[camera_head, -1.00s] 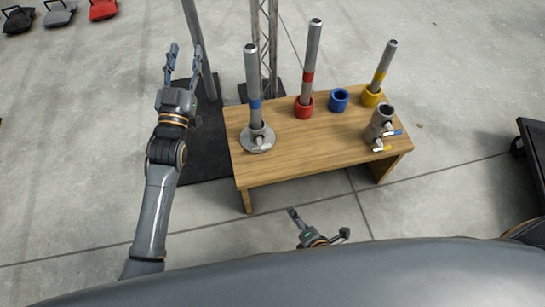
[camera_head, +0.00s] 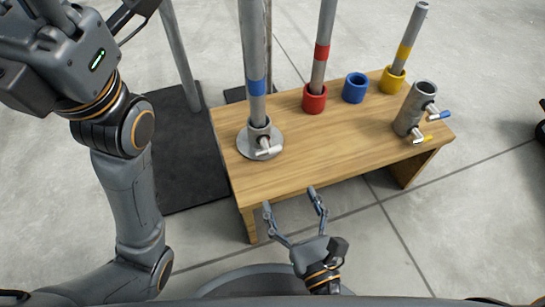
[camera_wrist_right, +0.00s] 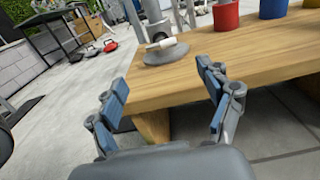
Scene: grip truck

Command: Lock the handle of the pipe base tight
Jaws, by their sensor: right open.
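The pipe base (camera_head: 245,149) is a round grey flange on the left front of the wooden table. A tall grey pipe (camera_head: 254,50) with a blue band stands in its collar. The wrist view shows the base (camera_wrist_right: 168,56) and handle (camera_wrist_right: 160,43) beyond the fingers. My right gripper (camera_head: 291,200) is open and empty at the table's front edge, apart from the base and handle. It also shows open in the right wrist view (camera_wrist_right: 165,85). My left gripper (camera_head: 55,45) is at the upper left, its fingertips hidden.
On the table (camera_head: 300,162) stand a red socket (camera_head: 314,98) holding a pipe, an empty blue socket (camera_head: 355,88), a yellow socket (camera_head: 392,82) with a pipe, and a grey tube (camera_head: 411,108) with blue and yellow handles. The table's middle is clear.

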